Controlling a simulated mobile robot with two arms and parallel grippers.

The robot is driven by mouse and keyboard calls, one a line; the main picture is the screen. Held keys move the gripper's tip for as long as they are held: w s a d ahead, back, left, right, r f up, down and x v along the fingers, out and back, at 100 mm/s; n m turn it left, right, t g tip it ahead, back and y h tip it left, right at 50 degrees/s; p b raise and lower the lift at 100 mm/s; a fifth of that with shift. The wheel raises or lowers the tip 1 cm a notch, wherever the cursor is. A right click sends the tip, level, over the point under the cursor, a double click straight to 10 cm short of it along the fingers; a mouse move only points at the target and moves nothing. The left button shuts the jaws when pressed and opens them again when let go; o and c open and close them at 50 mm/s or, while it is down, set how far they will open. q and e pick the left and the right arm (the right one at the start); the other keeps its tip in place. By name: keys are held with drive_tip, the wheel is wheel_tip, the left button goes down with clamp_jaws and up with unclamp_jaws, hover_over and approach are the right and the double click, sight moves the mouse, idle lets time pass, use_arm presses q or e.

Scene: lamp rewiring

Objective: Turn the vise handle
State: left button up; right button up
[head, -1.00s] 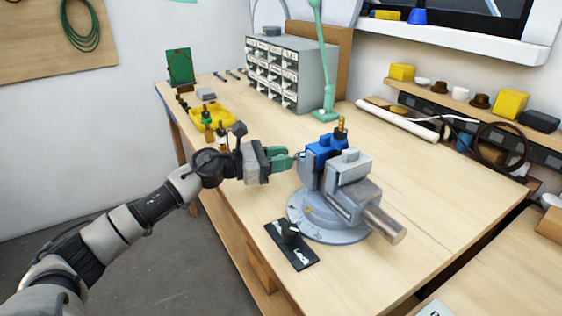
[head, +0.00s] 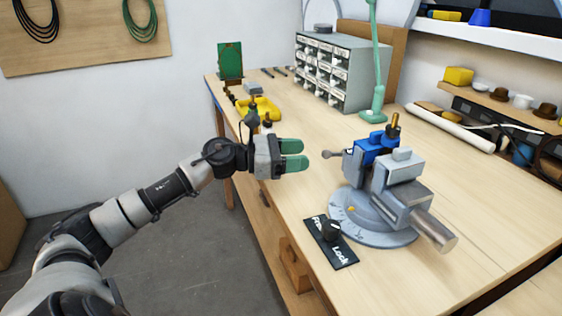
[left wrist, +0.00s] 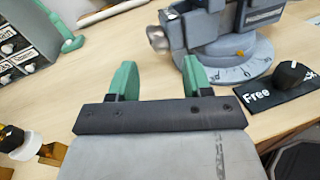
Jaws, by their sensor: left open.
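The grey vise (head: 400,185) stands on its round swivel base (head: 375,222) on the workbench. A blue part with a brass top (head: 378,145) is at its jaws. The vise handle with a round knob (head: 328,154) sticks out on the vise's left side. In the left wrist view the knob (left wrist: 157,38) shows beyond the fingertips. My left gripper (head: 302,155) is open and empty, with green fingers, just left of the knob and apart from it. In the left wrist view its fingers (left wrist: 158,72) are spread. My right gripper is not in view.
A black Free/Lock plate with a knob (head: 331,242) lies in front of the vise near the bench edge. A drawer cabinet (head: 340,72), green lamp (head: 377,90) and yellow tray (head: 258,108) stand farther back. The bench (head: 330,125) between cabinet and vise is mostly clear.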

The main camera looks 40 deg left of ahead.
use_arm(q)
drive_tip(key=b+v, duration=0.1)
drive_tip(key=v, duration=0.2)
drive_tip(key=shift+s+a+f, duration=0.1)
drive_tip(key=shift+s+a, duration=0.05)
drive_tip(key=shift+s, duration=0.05)
drive_tip(key=shift+s+a, duration=0.15)
drive_tip(key=shift+s, duration=0.05)
idle(0.5)
